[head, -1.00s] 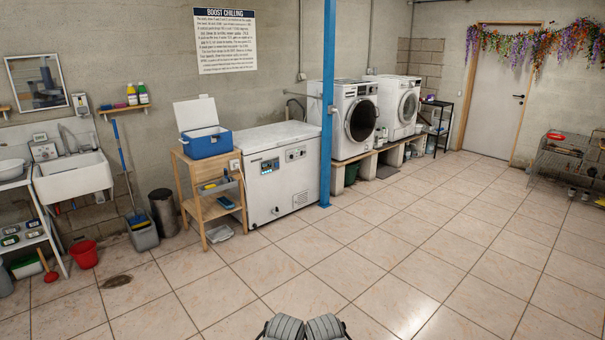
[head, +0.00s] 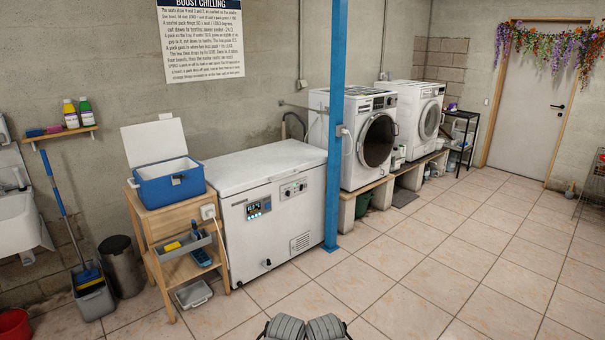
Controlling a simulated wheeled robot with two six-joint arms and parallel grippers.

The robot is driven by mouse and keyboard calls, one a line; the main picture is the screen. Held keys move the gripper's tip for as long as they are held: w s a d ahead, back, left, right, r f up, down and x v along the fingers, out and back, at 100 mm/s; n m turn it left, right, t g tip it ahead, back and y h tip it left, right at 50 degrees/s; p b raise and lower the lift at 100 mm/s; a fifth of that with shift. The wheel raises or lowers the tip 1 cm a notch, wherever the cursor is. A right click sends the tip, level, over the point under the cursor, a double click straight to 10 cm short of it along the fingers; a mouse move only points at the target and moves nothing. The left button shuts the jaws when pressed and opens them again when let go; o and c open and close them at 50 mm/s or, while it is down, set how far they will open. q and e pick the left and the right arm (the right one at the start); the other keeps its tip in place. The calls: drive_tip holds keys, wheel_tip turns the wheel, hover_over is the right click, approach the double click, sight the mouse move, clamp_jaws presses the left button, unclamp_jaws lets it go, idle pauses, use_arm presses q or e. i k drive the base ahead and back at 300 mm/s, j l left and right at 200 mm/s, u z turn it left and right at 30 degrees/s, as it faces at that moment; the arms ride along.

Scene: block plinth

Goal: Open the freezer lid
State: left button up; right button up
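The white chest freezer (head: 275,222) stands against the wall in the head view, left of the blue post. Its flat white lid (head: 262,165) is shut. The front has a small display, a panel with knobs and a vent grille. Two grey rounded parts at the bottom middle edge seem to be mine.
A wooden stand (head: 165,222) with an open blue cooler (head: 170,182) is left of the freezer. The blue post (head: 335,140) rises by its right front corner. Washing machines (head: 368,140) stand on a plinth further right. The tiled floor (head: 400,270) in front is clear.

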sight(232, 174)
drive_tip(key=i, duration=3.85)
drive_tip(key=z, duration=0.35)
